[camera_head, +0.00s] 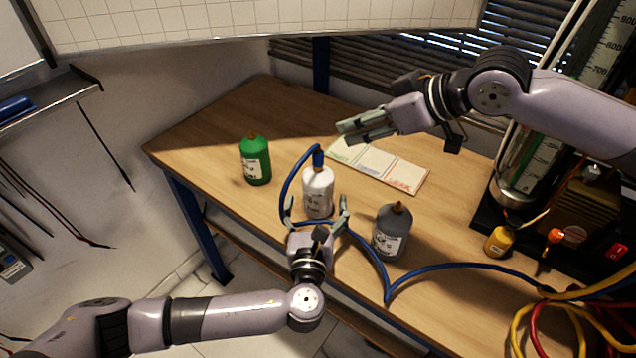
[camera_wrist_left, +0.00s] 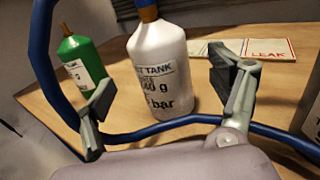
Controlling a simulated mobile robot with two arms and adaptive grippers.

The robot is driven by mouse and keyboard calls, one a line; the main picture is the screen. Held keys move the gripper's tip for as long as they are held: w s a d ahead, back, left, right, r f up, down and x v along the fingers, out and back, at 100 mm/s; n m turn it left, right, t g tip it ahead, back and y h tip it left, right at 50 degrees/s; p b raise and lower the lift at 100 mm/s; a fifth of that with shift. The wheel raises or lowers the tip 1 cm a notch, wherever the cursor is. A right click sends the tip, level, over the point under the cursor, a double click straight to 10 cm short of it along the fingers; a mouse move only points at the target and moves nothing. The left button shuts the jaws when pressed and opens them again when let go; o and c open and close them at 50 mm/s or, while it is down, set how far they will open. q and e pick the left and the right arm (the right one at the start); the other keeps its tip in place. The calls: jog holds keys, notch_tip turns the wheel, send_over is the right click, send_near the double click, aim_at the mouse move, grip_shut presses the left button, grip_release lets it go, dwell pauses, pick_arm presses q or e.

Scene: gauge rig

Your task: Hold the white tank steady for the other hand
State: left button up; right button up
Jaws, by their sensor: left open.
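The white tank (camera_head: 318,190) stands upright on the wooden table, with a blue hose fitted on its top. It also fills the middle of the left wrist view (camera_wrist_left: 161,68), with a printed label facing me. My left gripper (camera_head: 317,218) is open, its fingers spread on either side of the tank's near side. In the left wrist view (camera_wrist_left: 166,100) a gap shows between each finger and the tank. My right gripper (camera_head: 362,130) hovers above the table behind and to the right of the tank. Its fingers overlap in this view, so its opening is unclear.
A green tank (camera_head: 255,161) stands to the left and a grey tank (camera_head: 392,232) to the right. A card with coloured labels (camera_head: 380,166) lies behind. The blue hose (camera_head: 386,285) loops around the white tank and runs right. A yellow bottle (camera_head: 497,241) stands by the rig.

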aim_at(318, 183)
pick_arm(q)
jog(key=w, duration=0.6)
jog(key=shift+w+d, duration=0.25)
jog(key=shift+w, duration=0.1)
jog(key=shift+c, duration=0.2)
jog(key=c, duration=1.9)
jog(key=o, duration=1.3)
jog(key=c, duration=0.8)
jog(key=shift+c, duration=0.2)
